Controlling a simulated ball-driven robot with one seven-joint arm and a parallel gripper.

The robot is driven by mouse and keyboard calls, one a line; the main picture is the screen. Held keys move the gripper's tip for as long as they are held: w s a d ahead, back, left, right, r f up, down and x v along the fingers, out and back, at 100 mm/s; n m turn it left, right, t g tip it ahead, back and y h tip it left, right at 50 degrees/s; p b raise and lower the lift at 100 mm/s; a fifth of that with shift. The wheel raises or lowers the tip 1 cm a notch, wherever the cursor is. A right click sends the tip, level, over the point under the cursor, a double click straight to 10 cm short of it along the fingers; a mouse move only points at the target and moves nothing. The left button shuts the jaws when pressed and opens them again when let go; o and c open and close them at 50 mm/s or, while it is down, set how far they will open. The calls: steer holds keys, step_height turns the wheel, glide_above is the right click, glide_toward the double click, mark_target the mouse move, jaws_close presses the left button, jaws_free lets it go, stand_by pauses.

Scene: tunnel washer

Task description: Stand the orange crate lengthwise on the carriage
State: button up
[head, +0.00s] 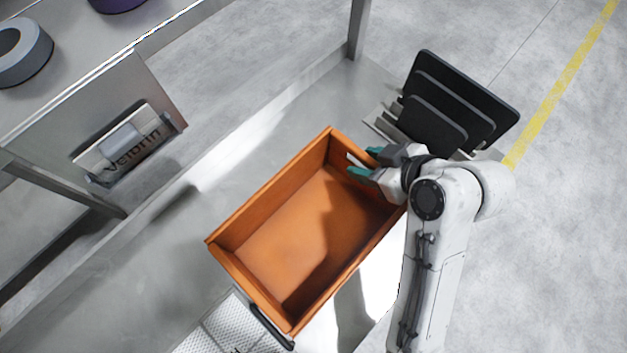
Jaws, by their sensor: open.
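The orange crate (236,278) is empty and upright, its open top facing me. It lies diagonally in the middle of the head view, with its long sides running from lower left to upper right. A white perforated plate (205,338) with a dark handle bar (268,326) shows at the crate's lower-left end; I cannot tell whether this is the carriage or whether the crate rests on it. My gripper (365,161) is open at the crate's upper-right end wall, its teal fingertips beside the slot there. I cannot tell whether they touch the crate.
Several black boards (458,105) stand in a rack just beyond my gripper. A metal table (100,300) with a raised edge runs along the left. A shelf with a grey roll (22,50) and a labelled holder (132,148) is at upper left. Floor is open at right.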

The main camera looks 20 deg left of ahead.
jaws_close()
stand_by(0.4)
steer(key=shift+r, duration=0.1)
